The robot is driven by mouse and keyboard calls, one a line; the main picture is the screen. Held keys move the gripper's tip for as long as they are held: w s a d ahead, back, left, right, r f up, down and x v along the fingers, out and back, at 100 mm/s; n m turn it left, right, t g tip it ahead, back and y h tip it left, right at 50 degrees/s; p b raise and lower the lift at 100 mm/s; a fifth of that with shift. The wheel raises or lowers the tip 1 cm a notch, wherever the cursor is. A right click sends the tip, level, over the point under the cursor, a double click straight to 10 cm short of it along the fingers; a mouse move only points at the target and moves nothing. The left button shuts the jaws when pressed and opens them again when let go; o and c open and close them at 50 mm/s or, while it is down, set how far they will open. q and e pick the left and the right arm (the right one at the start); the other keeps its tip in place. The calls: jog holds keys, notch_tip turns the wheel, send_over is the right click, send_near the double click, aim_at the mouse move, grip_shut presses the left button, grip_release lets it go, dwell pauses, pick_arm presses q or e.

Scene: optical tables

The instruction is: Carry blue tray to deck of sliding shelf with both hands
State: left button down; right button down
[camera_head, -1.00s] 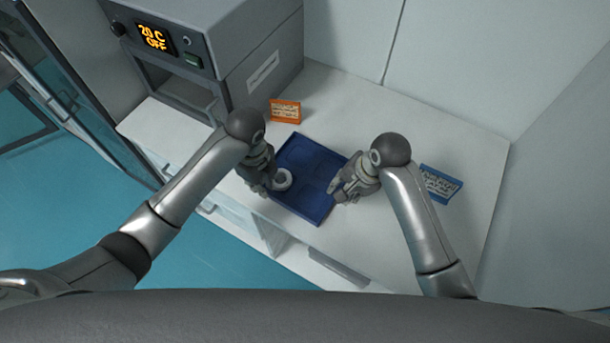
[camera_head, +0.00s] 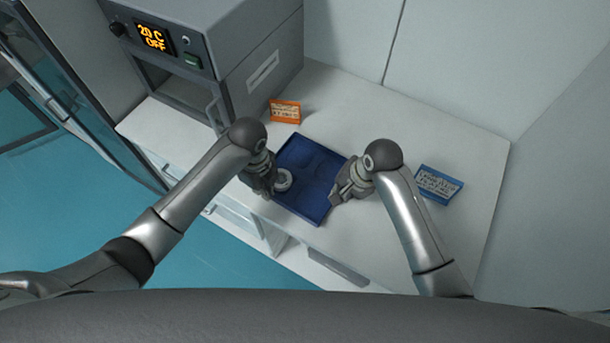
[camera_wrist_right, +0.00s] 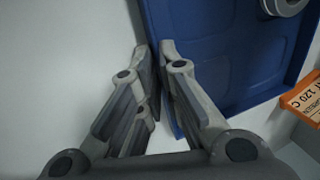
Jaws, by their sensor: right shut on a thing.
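The blue tray (camera_head: 322,180) lies flat on the white worktop, with shallow recesses in its floor. A pale ring-shaped part (camera_head: 283,180) sits in the tray beside my left gripper; it also shows in the right wrist view (camera_wrist_right: 284,5). My left gripper (camera_head: 275,188) is at the tray's left edge; its fingers are too hidden to tell open from shut. My right gripper (camera_head: 336,196) is at the tray's right edge. In the right wrist view its fingertips (camera_wrist_right: 165,48) are shut on the tray's rim (camera_wrist_right: 155,50). I cannot make out the sliding shelf's deck.
A grey oven (camera_head: 215,50) reading "20 C OFF" stands at the back left. An orange label sign (camera_head: 285,111) stands behind the tray and a blue one (camera_head: 438,185) to its right. The worktop (camera_head: 410,125) is clear at the back right. Walls bound the back and right.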

pick_arm(q)
jog(key=shift+r, duration=0.1)
pick_arm(e)
jog(key=shift+r, duration=0.15)
